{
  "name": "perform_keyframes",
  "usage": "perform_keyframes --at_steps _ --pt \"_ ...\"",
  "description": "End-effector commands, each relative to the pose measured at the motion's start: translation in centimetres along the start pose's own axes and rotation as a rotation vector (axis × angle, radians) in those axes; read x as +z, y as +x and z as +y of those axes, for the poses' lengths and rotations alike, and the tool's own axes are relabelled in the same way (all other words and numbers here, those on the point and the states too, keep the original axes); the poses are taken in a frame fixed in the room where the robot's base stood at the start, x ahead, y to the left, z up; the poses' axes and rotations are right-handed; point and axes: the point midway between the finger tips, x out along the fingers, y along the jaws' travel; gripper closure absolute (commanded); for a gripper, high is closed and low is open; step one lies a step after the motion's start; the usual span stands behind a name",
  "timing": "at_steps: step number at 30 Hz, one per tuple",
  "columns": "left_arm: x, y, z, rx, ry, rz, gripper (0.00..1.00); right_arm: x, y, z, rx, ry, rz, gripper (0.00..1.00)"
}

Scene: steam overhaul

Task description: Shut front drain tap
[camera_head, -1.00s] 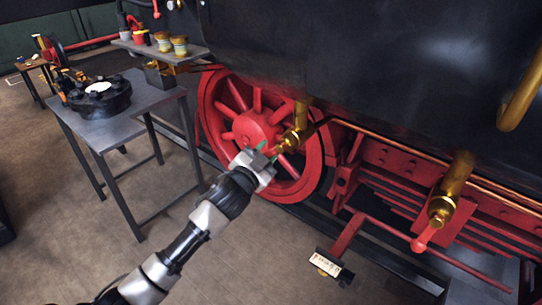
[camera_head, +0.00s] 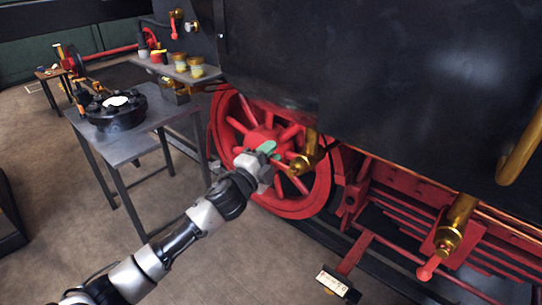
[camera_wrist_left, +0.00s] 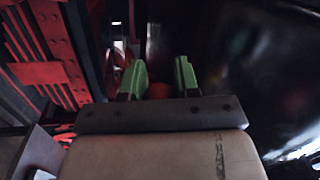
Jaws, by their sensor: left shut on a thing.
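A brass drain tap (camera_head: 305,155) hangs under the black boiler side, in front of the red spoked wheel. A short red lever runs from it to the left, toward my left gripper (camera_head: 268,152). The green fingers of that gripper are at the lever's end, and the grip itself is small and partly hidden in the head view. In the left wrist view, the two green fingers (camera_wrist_left: 159,80) have a red piece (camera_wrist_left: 160,91) between them. A second brass tap (camera_head: 455,225) farther right has a red lever pointing down-left. My right gripper is not in view.
The red spoked wheel (camera_head: 268,140) is close behind the gripper. A grey table (camera_head: 125,148) with a black round part stands to the left. A step with a white plate (camera_head: 335,284) juts out below. The floor between is clear.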

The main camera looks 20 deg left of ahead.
Motion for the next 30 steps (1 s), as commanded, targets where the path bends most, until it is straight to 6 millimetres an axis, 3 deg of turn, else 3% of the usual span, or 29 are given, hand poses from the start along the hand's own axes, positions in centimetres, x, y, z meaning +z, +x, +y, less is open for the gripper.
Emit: perform_keyframes --at_steps 18,19,21,23,30 --pt "-0.12 0.1 -0.49 -0.005 0.041 0.009 1.0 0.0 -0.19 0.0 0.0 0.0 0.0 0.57" --pt "-0.12 0.1 -0.49 -0.005 0.041 0.01 0.64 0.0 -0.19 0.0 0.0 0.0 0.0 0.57" --pt "-0.12 0.09 -0.47 -0.005 0.041 0.009 0.54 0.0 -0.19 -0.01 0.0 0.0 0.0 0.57" --pt "-0.11 0.09 -0.44 -0.004 0.04 0.009 0.44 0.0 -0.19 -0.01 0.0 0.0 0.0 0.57" --pt "-0.09 0.05 -0.34 -0.002 0.038 0.008 0.44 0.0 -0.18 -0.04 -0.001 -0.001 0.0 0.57"
